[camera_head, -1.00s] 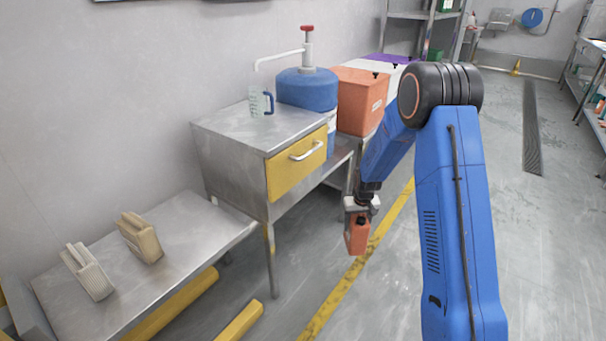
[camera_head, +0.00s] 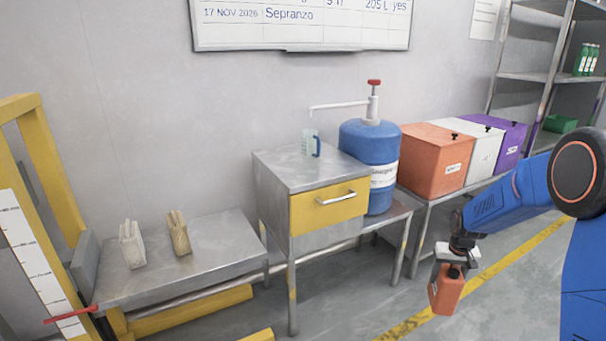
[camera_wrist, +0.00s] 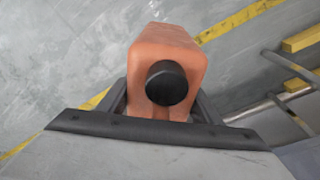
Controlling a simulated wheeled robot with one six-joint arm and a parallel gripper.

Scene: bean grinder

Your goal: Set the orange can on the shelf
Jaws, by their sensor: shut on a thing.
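The orange can (camera_head: 445,293) with a black cap hangs in my gripper (camera_head: 452,268), in the air above the grey floor in the head view. In the wrist view the can (camera_wrist: 165,50) sits between the two dark fingers, its black cap facing the camera. My gripper (camera_wrist: 160,108) is shut on it there. A metal shelf rack (camera_head: 530,76) stands at the back right in the head view, far from the gripper. Its lower parts are partly hidden by my blue arm.
A steel cabinet with a yellow drawer (camera_head: 328,207) carries a measuring jug (camera_head: 310,144). A blue drum (camera_head: 368,143) and orange (camera_head: 432,165), white and purple boxes stand beside it. A low steel bench (camera_head: 200,258) holds two tan pieces. Green bottles (camera_head: 586,60) stand on the rack.

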